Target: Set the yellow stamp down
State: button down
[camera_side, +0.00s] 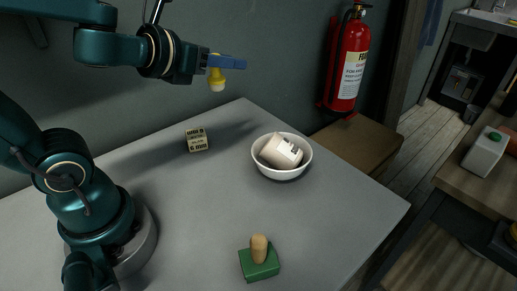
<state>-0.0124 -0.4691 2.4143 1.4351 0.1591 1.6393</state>
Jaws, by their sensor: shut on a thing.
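The yellow stamp (217,76) hangs in the upper middle of the side view, high above the back edge of the grey table (190,210). It has a yellow body with a paler, rounded lower end. My gripper (222,62), with blue fingers, is shut on its upper part, which the fingers partly hide. The stamp is held clear of the table and touches nothing else that I can see.
A white bowl (305,162) holding a pale lettered object (281,152) stands at the right. A small printed block (197,140) sits left of it. A green block with a wooden knob (260,262) stands at the front. The table between them is clear.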

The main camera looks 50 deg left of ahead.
jog(key=d+m+h, duration=0.1)
jog(key=s+d+f+m+h, duration=0.1)
jog(key=d, duration=0.1)
jog(key=shift+d+f, duration=0.1)
jog(key=shift+f, duration=0.1)
dwell(0.3)
